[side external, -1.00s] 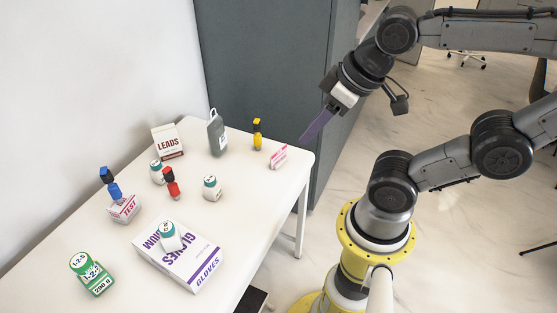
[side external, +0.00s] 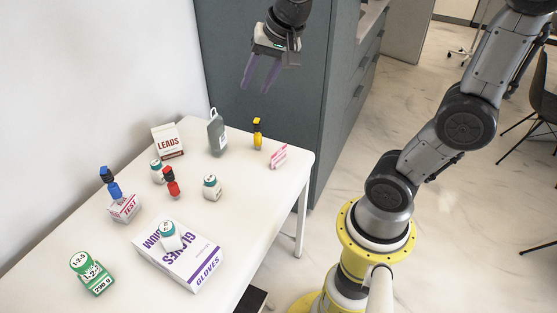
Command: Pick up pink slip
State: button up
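The pink slip appears to be the small pink and white piece (side external: 279,156) at the right end of the white table, near its edge. It looks like a little flat packet lying at an angle; its print is too small to read. My gripper (side external: 257,88) hangs above the far end of the table, higher than the pink piece and a little to its left in the picture. Nothing hides the pink piece.
A yellow and black bottle (side external: 257,134) stands just left of the pink piece, with a grey bottle (side external: 217,133) beyond. A LEADS box (side external: 167,141), a red bottle (side external: 171,185), a gloves box (side external: 190,265) and several other items fill the table (side external: 250,222). A grey cabinet (side external: 270,75) stands behind.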

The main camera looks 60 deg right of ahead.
jog(key=w+d+f+m+g, duration=0.1)
jog(key=w+d+f+m, duration=0.3)
jog(key=w+d+f, duration=0.15)
jog(key=m+g+y, duration=0.1)
jog(key=m+g, duration=0.3)
jog(key=m, duration=0.1)
send_over(279, 150)
notch_tip(279, 150, down, 19)
jog(key=f, duration=0.7)
jog(key=shift+w+d+f, duration=0.3)
jog(key=shift+d+f, duration=0.05)
jog(key=f, duration=0.4)
jog(key=shift+s+a+f, duration=0.2)
jog(key=shift+s+f, duration=0.05)
jog(key=shift+s, duration=0.05)
jog(key=shift+f, duration=0.5)
jog(key=shift+f, duration=0.25)
grip_shut()
